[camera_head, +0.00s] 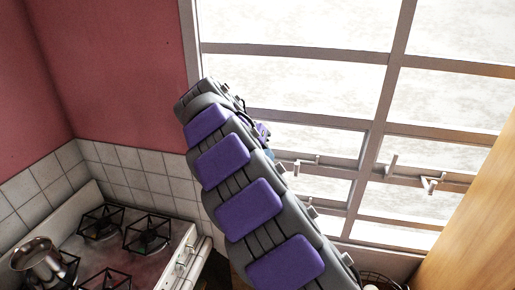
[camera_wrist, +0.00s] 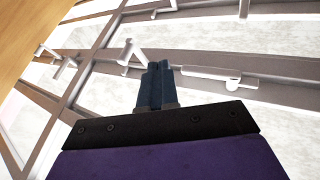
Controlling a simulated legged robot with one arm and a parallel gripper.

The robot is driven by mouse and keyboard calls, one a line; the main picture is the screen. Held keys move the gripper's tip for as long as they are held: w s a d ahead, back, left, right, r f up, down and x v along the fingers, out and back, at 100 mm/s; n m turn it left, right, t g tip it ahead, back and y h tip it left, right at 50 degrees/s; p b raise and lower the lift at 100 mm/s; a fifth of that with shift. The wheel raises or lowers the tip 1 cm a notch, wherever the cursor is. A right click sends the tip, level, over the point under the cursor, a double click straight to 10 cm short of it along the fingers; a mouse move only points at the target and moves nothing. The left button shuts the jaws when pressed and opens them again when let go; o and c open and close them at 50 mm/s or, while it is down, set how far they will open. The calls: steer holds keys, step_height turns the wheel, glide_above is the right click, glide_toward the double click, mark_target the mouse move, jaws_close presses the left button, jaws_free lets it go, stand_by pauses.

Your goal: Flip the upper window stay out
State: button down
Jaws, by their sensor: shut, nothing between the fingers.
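The window (camera_head: 310,92) has white frame bars with several small pale stays or handles. One pale stay (camera_head: 300,164) shows just right of my arm in the head view, and more pale fittings (camera_head: 430,183) sit farther right. In the wrist view, a pale angled stay (camera_wrist: 130,52) stands just beyond my fingertips, and a long pale fitting (camera_wrist: 215,78) lies along a bar to the right. I cannot tell which is the upper stay. My gripper (camera_wrist: 156,70) is shut and empty, close to the angled stay; contact is unclear. My arm mostly hides the gripper in the head view.
A stove (camera_head: 130,250) with black grates and a metal pot (camera_head: 38,260) stand at lower left. A wooden panel (camera_head: 475,215) bounds the right side. Tiled and pink walls (camera_head: 110,70) stand at left. Window bars run close around the gripper.

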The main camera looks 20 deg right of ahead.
steer(key=s+d+f, duration=0.2)
steer(key=d+f, duration=0.1)
steer(key=d, duration=0.2)
steer(key=shift+s+d+r+p, duration=0.1)
steer(key=shift+d+p, duration=0.1)
steer(key=shift+p, duration=0.1)
stand_by(0.5)
